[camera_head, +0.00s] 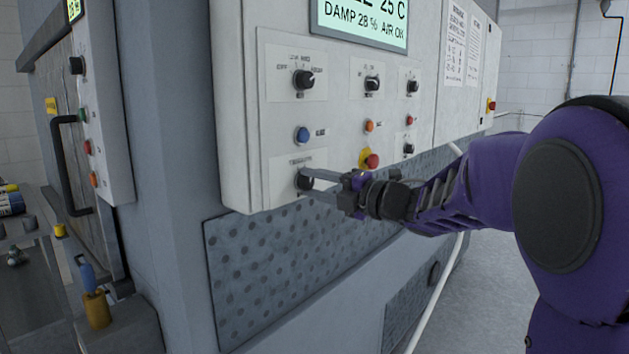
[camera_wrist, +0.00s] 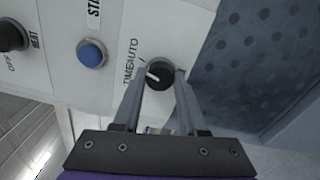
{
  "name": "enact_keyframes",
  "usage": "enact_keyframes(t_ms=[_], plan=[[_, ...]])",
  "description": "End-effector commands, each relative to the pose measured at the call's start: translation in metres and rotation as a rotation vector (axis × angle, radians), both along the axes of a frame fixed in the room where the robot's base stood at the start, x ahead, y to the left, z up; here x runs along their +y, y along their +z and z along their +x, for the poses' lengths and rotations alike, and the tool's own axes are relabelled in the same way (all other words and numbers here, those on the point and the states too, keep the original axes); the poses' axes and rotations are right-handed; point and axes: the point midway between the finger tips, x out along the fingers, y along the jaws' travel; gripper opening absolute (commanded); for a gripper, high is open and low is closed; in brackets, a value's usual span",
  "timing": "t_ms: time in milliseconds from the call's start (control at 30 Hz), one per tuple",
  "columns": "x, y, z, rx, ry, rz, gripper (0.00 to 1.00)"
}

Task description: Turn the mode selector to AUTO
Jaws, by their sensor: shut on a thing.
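The mode selector is a round black knob (camera_head: 304,180) at the lower left of the white control panel. In the wrist view the knob (camera_wrist: 160,79) shows a short white pointer line, with TIME and AUTO printed beside it. The pointer faces the lettering side; I cannot tell exactly which word it lines up with. My gripper (camera_head: 311,181) reaches in from the right, its fingers on the knob. In the wrist view my gripper (camera_wrist: 159,77) has one finger on each side of the knob, shut on it.
A blue button (camera_head: 302,134) sits just above the selector, and another black knob (camera_head: 303,80) is higher up. A red emergency button (camera_head: 371,161) on yellow is close above my gripper. A perforated panel (camera_head: 290,265) lies below. A door handle (camera_head: 66,165) is at left.

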Motion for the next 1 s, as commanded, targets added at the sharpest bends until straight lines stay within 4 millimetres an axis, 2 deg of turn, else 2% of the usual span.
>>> enact_keyframes(t_ms=[700,733,867,1000], plan=[[0.0005,-0.0001,-0.0001,0.064,0.001,0.050,0.00],[0.0005,-0.0001,-0.0002,0.064,0.001,0.050,0.47],[0.0004,-0.0001,-0.0002,0.063,0.001,0.050,0.70],[0.0003,-0.0001,-0.0002,0.063,0.000,0.050,0.72]])
